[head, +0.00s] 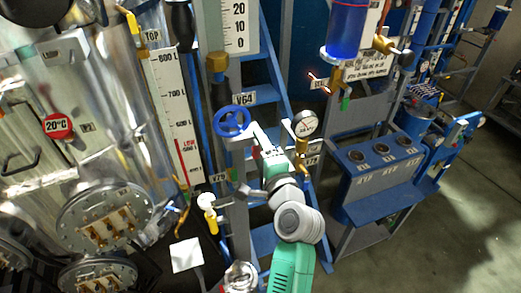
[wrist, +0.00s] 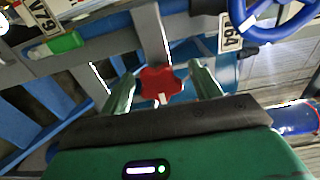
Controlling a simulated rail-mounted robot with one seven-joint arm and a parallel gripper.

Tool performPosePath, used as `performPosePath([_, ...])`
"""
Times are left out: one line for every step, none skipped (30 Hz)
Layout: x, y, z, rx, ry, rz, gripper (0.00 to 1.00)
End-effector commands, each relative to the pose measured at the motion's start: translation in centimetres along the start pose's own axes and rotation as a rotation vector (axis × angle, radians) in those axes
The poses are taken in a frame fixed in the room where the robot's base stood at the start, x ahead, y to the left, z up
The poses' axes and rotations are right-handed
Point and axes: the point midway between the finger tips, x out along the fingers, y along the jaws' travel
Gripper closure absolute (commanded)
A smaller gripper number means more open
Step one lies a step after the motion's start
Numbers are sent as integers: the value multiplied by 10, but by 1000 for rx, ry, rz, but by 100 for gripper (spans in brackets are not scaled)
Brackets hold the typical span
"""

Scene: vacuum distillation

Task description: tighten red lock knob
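The red lock knob (wrist: 160,84) is a lobed red knob in the middle of the wrist view, in front of a grey upright bar. My gripper (wrist: 162,76) is open, with one green finger to the left of the knob and one to the right. A gap shows on each side, so neither finger appears to touch it. How deep the fingertips reach past the knob is hard to tell.
A green fitting (wrist: 66,43) is at upper left. A pressure gauge (head: 305,123) stands right of my gripper. Open floor (head: 440,220) lies at right.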

Motion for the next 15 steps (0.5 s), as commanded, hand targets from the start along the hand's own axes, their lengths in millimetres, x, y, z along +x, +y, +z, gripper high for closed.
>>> performPosePath([0,0,0,-1,0,0,33])
performPosePath([0,0,0,-1,0,0,33])
performPosePath([0,0,0,-1,0,0,33])
performPosePath([0,0,0,-1,0,0,33])
performPosePath([0,0,0,-1,0,0,33])
performPosePath([0,0,0,-2,0,1,33])
performPosePath([0,0,0,-2,0,1,33])
performPosePath([0,0,0,-2,0,1,33])
performPosePath([-3,1,0,-2,0,1,33])
performPosePath([-6,2,0,-2,0,1,33])
performPosePath([-10,2,0,-1,0,1,33])
performPosePath([-18,3,-1,-2,1,1,33])
performPosePath([-24,3,-1,-3,2,1,33])
performPosePath([-31,4,0,-3,2,2,33])
performPosePath([-39,3,-1,-3,3,0,33])
